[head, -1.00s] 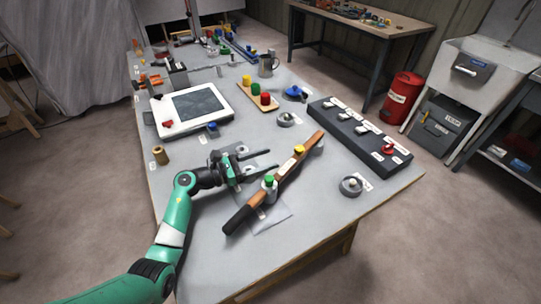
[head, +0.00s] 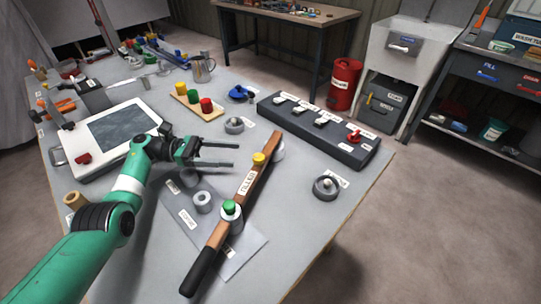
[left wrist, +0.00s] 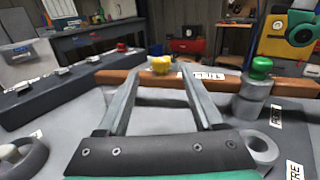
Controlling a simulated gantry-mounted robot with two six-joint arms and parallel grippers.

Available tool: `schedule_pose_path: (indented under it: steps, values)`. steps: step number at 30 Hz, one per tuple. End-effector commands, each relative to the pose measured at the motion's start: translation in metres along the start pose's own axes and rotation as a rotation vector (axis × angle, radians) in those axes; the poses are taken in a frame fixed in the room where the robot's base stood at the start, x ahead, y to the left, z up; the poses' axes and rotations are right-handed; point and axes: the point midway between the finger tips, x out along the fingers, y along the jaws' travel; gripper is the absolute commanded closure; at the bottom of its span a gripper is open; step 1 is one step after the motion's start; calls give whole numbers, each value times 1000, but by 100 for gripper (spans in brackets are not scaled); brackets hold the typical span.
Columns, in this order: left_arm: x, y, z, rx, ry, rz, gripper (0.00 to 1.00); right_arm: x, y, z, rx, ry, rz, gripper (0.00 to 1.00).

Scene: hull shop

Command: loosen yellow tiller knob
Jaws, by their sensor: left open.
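The wooden tiller (head: 250,186) with a black grip lies diagonally across the grey table. Its yellow knob (head: 259,158) sits on the upper part, near the far end. A green knob (head: 229,207) stands on a grey post lower down the tiller. My left gripper (head: 236,156) is open and empty, to the left of the yellow knob, with its fingers pointing at it. In the left wrist view the yellow knob (left wrist: 161,65) shows beyond and between the two open fingers, apart from them. My right gripper is not in view.
A dark switch panel (head: 318,132) with a red knob lies right of the tiller. A grey plate (head: 245,250) with grey rings lies under and left of it. A block with coloured pegs (head: 197,107) and a white-framed tablet (head: 95,164) stand farther left.

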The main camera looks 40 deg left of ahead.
Motion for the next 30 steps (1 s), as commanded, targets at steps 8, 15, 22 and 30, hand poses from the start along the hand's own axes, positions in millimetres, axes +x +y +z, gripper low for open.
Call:
schedule_pose_path:
  steps: [8, 15, 22, 30]
  values:
    - [43, -1, 0, -1, 1, -4, 32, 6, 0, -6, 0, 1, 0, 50]
    - [94, 0, -1, 0, 1, -2, 32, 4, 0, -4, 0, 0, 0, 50]
    - [115, 0, -1, -2, 1, 1, 32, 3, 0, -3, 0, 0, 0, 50]
    - [116, 0, 0, -2, 1, 2, 39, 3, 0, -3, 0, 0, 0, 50]
